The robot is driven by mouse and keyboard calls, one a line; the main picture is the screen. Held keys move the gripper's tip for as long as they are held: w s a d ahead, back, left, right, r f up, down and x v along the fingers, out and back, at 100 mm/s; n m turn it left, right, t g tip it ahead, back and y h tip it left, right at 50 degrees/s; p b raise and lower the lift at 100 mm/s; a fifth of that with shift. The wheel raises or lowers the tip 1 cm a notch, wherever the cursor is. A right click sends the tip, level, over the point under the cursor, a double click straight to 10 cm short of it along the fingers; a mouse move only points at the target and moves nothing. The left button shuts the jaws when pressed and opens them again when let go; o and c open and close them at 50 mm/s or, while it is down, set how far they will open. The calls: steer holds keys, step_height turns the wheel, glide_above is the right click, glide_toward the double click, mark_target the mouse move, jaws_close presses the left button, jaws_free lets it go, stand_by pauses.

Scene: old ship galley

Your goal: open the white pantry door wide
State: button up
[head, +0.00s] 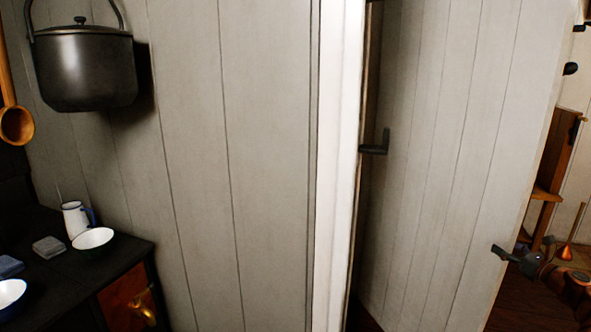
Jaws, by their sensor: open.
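The white pantry door (440,150) is made of vertical planks and stands ajar, turned at an angle to the white door frame (338,160). A dark gap shows between frame and door on the left. A black L-shaped metal fitting (375,149) sits at that side. My gripper (512,256) is at the lower part of the door's right edge, small in view. It is open, with a dark finger-like part in front of the door face. Whether it touches the door, I cannot tell.
Left of the frame is a plank wall (235,150) with a hanging black pot (85,65). A dark counter (120,250) holds a white jug (75,218) and bowls (92,238). Wooden shelving (555,160) stands beyond the door's right edge, above dark floor.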

steer(key=shift+s+f, duration=0.1)
steer(key=shift+s, duration=0.05)
steer(key=shift+s+d+r+p, duration=0.1)
steer(key=shift+d+r+p, duration=0.15)
steer(key=shift+p, duration=0.15)
steer(key=shift+s+d+p, duration=0.35)
steer(key=shift+s+p, duration=0.25)
steer(key=shift+p, duration=0.3)
steer(key=shift+s+r+p, duration=0.1)
steer(key=shift+s+p, duration=0.3)
steer(key=shift+s+d+f+b, duration=0.15)
steer(key=shift+s+d, duration=0.1)
steer(key=shift+s, duration=0.3)
steer(key=shift+s+d+f+b, duration=0.15)
steer(key=shift+s+d, duration=0.05)
steer(key=shift+s, duration=0.35)
steer(key=v, duration=0.6)
steer(key=shift+b, duration=0.45)
steer(key=shift+s+r, duration=0.1)
